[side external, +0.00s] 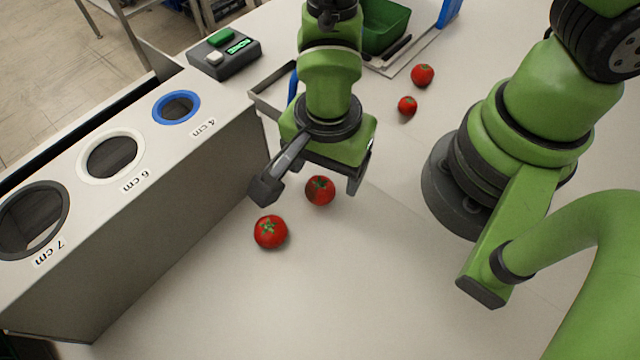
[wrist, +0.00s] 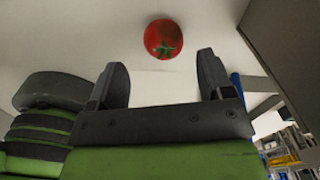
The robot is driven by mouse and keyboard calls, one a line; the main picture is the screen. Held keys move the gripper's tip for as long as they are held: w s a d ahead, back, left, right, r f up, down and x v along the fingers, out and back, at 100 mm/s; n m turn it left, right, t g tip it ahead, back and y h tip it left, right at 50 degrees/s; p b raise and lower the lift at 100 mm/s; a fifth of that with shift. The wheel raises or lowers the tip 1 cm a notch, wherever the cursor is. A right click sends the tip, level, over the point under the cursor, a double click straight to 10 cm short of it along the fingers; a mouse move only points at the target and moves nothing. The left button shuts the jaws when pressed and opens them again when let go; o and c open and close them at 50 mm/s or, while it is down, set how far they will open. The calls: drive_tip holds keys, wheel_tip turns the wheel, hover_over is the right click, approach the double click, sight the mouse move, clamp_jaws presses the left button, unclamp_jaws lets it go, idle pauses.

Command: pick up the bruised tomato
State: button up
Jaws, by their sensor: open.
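My gripper (side external: 310,188) is open and empty, with its two fingers spread wide above the table. A red tomato with darker patches (side external: 320,190) lies on the table and appears between the fingers in the side view. Its dark patches look like bruising. A brighter red tomato (side external: 270,232) with a green star-shaped top lies just in front of it, to the left. In the wrist view, one tomato (wrist: 164,39) with a dark area lies beyond the open fingertips (wrist: 161,66), not touching them. I cannot tell for sure which of the two it is.
A grey sorting box (side external: 180,200) with holes marked 7 cm, 6 cm and 4 cm stands at the left. Two more tomatoes (side external: 422,75) (side external: 407,106) lie at the back right. A green crate (side external: 385,28) and a button box (side external: 224,54) stand behind. The front table is clear.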

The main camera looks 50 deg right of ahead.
sight(322, 180)
drive_tip(key=shift+w+a+f, duration=0.1)
drive_tip(key=shift+f, duration=0.95)
drive_tip(key=shift+w+a+f, duration=0.1)
drive_tip(key=shift+f, duration=0.95)
drive_tip(key=c, duration=1)
drive_tip(key=shift+r, duration=0.1)
